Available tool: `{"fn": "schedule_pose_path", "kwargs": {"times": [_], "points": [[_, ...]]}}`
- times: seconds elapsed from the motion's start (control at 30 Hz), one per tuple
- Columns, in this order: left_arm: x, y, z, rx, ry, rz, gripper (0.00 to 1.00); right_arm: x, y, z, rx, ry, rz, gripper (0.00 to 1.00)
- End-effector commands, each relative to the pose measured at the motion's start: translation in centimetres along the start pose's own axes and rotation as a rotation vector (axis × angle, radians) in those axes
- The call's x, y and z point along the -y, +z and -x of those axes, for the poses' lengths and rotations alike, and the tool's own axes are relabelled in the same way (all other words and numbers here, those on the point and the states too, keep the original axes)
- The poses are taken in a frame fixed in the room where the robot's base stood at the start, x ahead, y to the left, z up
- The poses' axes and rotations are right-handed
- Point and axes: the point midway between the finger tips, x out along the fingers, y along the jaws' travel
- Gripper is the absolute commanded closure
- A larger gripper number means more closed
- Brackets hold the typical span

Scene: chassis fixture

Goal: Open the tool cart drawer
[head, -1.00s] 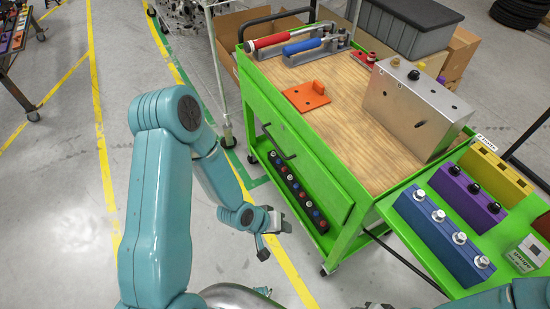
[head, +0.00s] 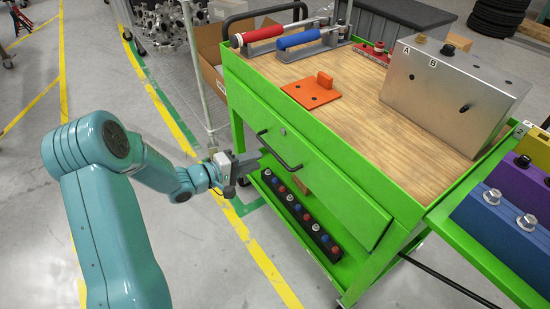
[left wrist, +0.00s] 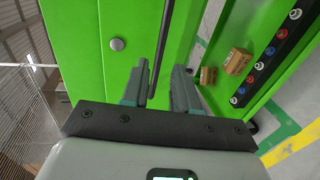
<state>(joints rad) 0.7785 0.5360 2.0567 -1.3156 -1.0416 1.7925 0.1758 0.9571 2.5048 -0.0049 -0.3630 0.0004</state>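The green tool cart (head: 375,175) stands at centre right, and its drawer (head: 330,170) looks shut. My left gripper (head: 255,162) is at the drawer front, beside the handle's left end. In the left wrist view its two fingers (left wrist: 160,90) are apart, with the handle bar between them, nearer the left finger. Contact with the bar cannot be told. A round lock (left wrist: 117,44) sits on the drawer front. My right gripper is not in view.
The cart top holds an orange plate (head: 312,92), red and blue handled clamps (head: 290,38) and a metal box (head: 445,90). A lower shelf holds a strip of coloured knobs (head: 300,215). A green side tray (head: 485,245) juts out at right.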

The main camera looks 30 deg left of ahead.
Motion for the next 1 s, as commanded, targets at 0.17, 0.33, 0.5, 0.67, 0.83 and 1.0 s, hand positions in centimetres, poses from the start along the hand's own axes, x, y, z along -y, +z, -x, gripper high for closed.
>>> {"fn": "schedule_pose_path", "kwargs": {"times": [0.17,0.33,0.5,0.67,0.83,1.0], "points": [[0.3,0.3,-4.3,0.005,0.0,-0.002,0.71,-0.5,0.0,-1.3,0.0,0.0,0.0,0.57],[0.2,0.2,-6.9,0.004,0.0,-0.002,0.71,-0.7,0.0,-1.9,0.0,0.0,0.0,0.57],[0.1,0.1,-8.1,0.003,-0.001,-0.001,0.71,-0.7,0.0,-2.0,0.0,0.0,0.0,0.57],[0.0,0.0,-8.2,0.003,-0.001,-0.001,0.71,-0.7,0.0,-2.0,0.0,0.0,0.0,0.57],[0.0,-0.1,-8.2,0.003,-0.001,-0.001,0.91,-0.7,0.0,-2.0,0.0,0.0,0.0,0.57],[0.0,-0.1,-8.2,0.003,-0.001,-0.001,1.0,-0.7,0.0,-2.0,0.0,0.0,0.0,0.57]]}}
